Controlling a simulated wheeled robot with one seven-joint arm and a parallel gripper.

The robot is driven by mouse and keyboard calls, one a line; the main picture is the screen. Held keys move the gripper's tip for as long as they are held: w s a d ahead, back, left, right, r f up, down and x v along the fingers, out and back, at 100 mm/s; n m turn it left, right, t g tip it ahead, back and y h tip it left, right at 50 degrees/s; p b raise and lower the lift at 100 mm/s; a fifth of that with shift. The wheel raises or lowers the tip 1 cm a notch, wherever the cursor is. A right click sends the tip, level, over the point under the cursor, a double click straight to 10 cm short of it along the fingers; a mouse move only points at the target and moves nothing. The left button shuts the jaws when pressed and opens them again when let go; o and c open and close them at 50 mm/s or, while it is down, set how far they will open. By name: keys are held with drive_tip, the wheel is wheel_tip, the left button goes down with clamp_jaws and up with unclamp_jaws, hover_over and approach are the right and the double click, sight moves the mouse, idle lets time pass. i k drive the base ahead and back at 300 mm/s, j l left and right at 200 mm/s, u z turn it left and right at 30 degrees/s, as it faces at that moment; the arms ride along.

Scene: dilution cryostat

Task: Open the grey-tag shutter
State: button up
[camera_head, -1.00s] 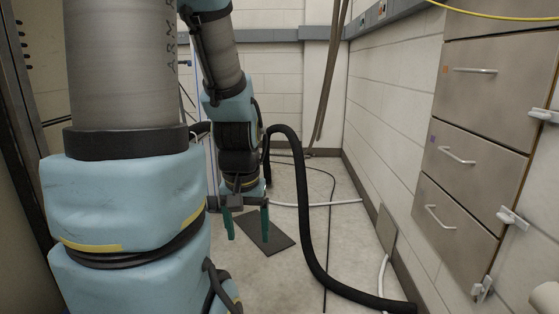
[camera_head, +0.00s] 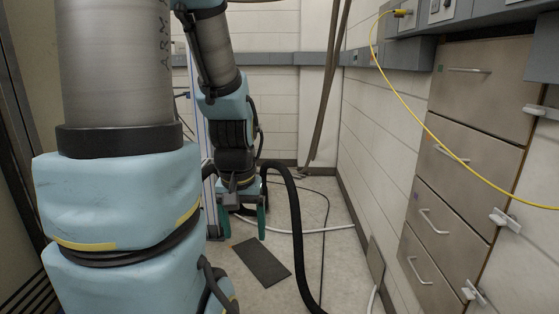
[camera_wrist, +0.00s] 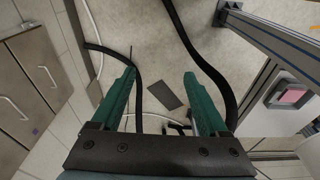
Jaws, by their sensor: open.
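My gripper (camera_head: 241,224) hangs low over the floor left of centre in the head view, pointing down, open and empty. A stack of grey-brown panels with bar handles is on the right wall, well apart from my gripper: a top panel (camera_head: 486,92), a second (camera_head: 470,165), a third (camera_head: 445,212) and a bottom one (camera_head: 425,270). All look closed. Small coloured tags show on some; I cannot make out a grey one. Two panels (camera_wrist: 40,58) also show in the wrist view.
A thick black hose (camera_head: 297,225) loops down beside my gripper to the floor. A dark plate (camera_head: 261,262) lies on the floor. A yellow cable (camera_head: 425,125) hangs across the panels. White latches (camera_head: 503,220) stick out at the right. A metal frame (camera_wrist: 275,40) stands right in the wrist view.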

sight(435, 295)
drive_tip(key=z, duration=1.6)
drive_tip(key=l+u, duration=0.2)
drive_tip(key=u, duration=0.2)
drive_tip(key=i+l+u, duration=0.1)
drive_tip(key=l+u, duration=0.15)
drive_tip(key=u, duration=0.15)
drive_tip(key=l+u, duration=0.2)
drive_tip(key=u, duration=0.25)
